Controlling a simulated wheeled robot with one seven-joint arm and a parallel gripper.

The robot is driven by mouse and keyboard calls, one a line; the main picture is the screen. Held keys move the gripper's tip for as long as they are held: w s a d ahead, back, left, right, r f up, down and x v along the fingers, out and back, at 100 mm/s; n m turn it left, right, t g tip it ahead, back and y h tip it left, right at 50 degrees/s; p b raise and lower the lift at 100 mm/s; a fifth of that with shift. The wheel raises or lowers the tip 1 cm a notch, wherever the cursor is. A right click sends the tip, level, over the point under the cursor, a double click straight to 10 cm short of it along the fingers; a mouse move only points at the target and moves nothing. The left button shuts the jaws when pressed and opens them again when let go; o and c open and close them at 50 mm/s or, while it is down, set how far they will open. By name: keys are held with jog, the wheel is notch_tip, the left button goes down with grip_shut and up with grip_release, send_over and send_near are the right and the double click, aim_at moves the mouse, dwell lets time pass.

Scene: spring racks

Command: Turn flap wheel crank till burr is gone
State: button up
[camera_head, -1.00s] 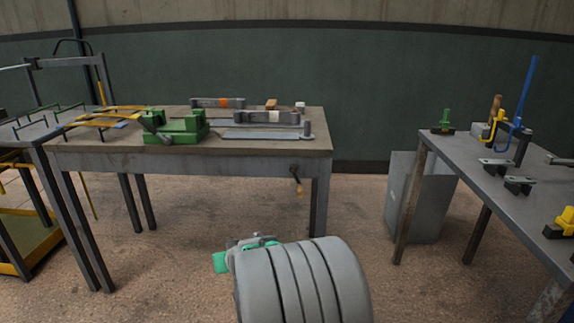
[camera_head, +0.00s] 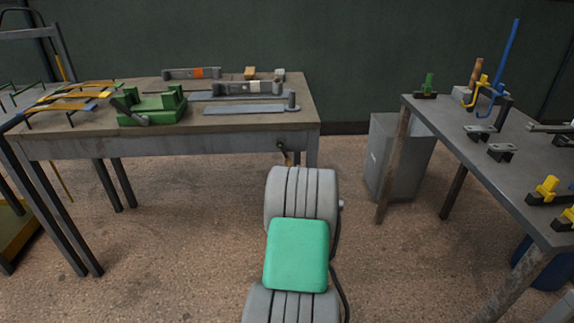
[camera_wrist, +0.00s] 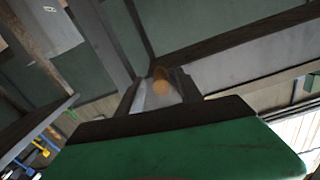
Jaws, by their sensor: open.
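The crank (camera_head: 281,146) is on the front right of the workbench apron, with a wooden handle below it, partly hidden by my arm in the head view. In the wrist view the round wooden handle (camera_wrist: 160,86) shows end-on, ahead of my gripper. My gripper (camera_wrist: 159,96) is open, its dark fingers at either side of the handle in the picture; I cannot tell whether they touch it. In the head view my gripper is hidden behind my arm. I cannot make out a flap wheel or a burr.
The workbench (camera_head: 60,147) carries a green vise (camera_head: 152,108), a flat steel bar (camera_head: 245,109) and grey fixtures. A grey cabinet (camera_head: 400,158) stands right of it. A metal table (camera_head: 455,130) with clamps is at the right.

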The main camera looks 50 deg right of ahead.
aim_at(289, 163)
jog(key=x, duration=0.5)
jog(key=shift+a, duration=0.1)
jog(key=shift+c, duration=0.2)
grip_shut()
dwell(1.0)
